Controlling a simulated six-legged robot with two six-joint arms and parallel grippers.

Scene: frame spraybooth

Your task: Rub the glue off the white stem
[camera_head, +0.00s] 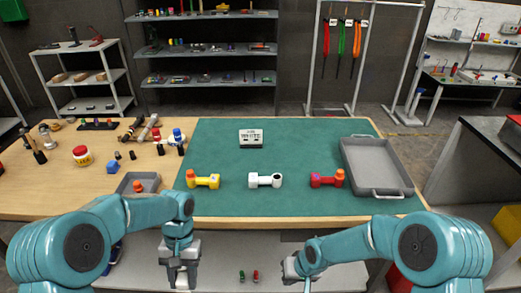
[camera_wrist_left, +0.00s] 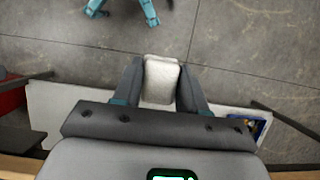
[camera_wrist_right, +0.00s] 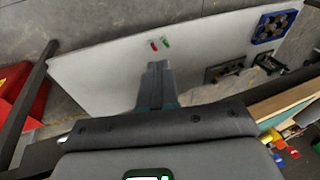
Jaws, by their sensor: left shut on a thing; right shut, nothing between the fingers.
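The white stem (camera_head: 264,180) lies on the green mat (camera_head: 215,148), between a yellow stem (camera_head: 204,181) and a red stem (camera_head: 326,180). A dark round spot shows at its right end; I cannot make out glue on it. My left gripper (camera_head: 181,278) is below the table's front edge, left of the white stem and apart from it. It is shut on a pale grey-white block (camera_wrist_left: 160,80), seen between its fingers in the left wrist view. My right gripper (camera_head: 290,270) is shut and empty, also below the front edge; its closed fingers show in the right wrist view (camera_wrist_right: 158,75).
A sign reading WHITE (camera_head: 250,138) stands behind the white stem. A grey tray (camera_head: 408,180) is at the mat's right. A small grey tray (camera_head: 125,185), jars and tools crowd the wooden left side. The mat around the white stem is clear.

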